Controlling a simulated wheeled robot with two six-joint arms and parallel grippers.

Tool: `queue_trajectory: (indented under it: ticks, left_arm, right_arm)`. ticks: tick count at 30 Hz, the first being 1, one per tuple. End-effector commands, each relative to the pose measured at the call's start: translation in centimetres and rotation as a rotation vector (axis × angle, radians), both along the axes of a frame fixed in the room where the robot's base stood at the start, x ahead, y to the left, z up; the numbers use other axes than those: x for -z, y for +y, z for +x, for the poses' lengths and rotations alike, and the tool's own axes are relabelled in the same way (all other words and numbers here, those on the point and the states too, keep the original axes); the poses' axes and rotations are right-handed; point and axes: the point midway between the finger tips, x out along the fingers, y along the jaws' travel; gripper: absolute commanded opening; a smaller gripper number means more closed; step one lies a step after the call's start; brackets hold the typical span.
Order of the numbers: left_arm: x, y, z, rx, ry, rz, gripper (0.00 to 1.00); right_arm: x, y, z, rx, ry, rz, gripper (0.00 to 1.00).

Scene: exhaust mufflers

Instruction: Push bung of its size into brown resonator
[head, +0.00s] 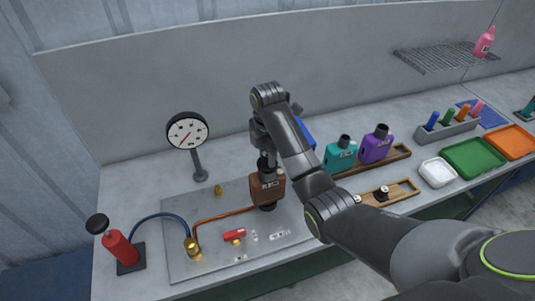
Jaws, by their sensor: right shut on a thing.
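The brown resonator (272,181) stands upright on the grey metal plate, with a pale label on its face and a dark base. My right gripper (265,164) points down right above its top. It is shut on a small dark thing, taken to be the bung, which the fingers and resonator top mostly hide. I cannot tell how far the bung sits in the opening. Another dark bung (381,194) sits on the small wooden rack (404,188) at the right. My left gripper is not in view.
Teal (340,157) and purple (376,148) resonators stand on a wooden tray behind. A gauge (187,132), red pump (120,246), copper pipe (222,216) and brass fitting (192,247) are left of the brown resonator. My right arm covers the bench centre. Green tray (474,157) lies far right.

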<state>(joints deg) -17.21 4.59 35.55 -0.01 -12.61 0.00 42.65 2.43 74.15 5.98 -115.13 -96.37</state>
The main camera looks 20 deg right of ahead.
Motion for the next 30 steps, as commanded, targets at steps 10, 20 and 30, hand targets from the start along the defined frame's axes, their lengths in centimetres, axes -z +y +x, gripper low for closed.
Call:
queue_trajectory:
  ticks: [10,20,30]
  left_arm:
    - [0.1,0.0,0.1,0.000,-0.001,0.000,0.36]
    - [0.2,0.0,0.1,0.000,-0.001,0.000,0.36]
    - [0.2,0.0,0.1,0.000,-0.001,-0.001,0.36]
  right_arm:
    - [0.6,0.0,0.0,0.000,0.000,0.000,0.10]
    - [1.1,0.0,0.0,0.000,0.000,0.000,0.40]
    - [1.1,0.0,0.0,0.000,0.001,0.000,0.55]
